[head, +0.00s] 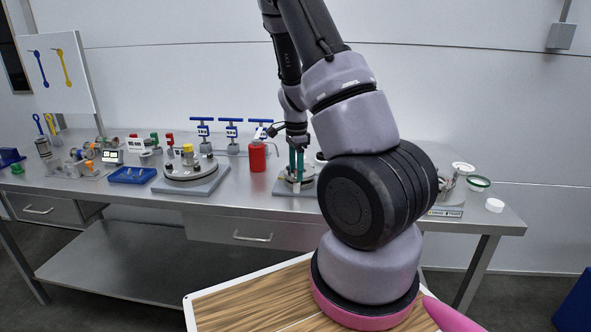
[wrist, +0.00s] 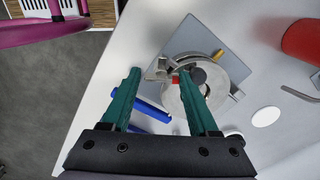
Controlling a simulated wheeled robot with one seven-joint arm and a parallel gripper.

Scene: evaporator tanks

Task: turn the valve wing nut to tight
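My gripper (wrist: 159,76) has two green fingers set well apart, with nothing seen held between them. In the wrist view its tips reach over a round metal valve fitting (wrist: 213,92) on a grey square plate (wrist: 205,32). A small silver part (wrist: 158,70), perhaps the wing nut, shows between the tips near a red piece (wrist: 176,80). The right finger covers part of the fitting, so I cannot tell the nut's angle or any contact. In the head view my gripper (head: 297,165) points down at this fitting, partly hidden by my arm.
A red canister (head: 257,156) stands just left of the gripper. A round lidded vessel (head: 190,168) on a plate and a blue tray (head: 132,175) stand further left. Blue T-handled tools (head: 231,130) stand behind. A white cap (head: 494,205) lies at the bench's right end.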

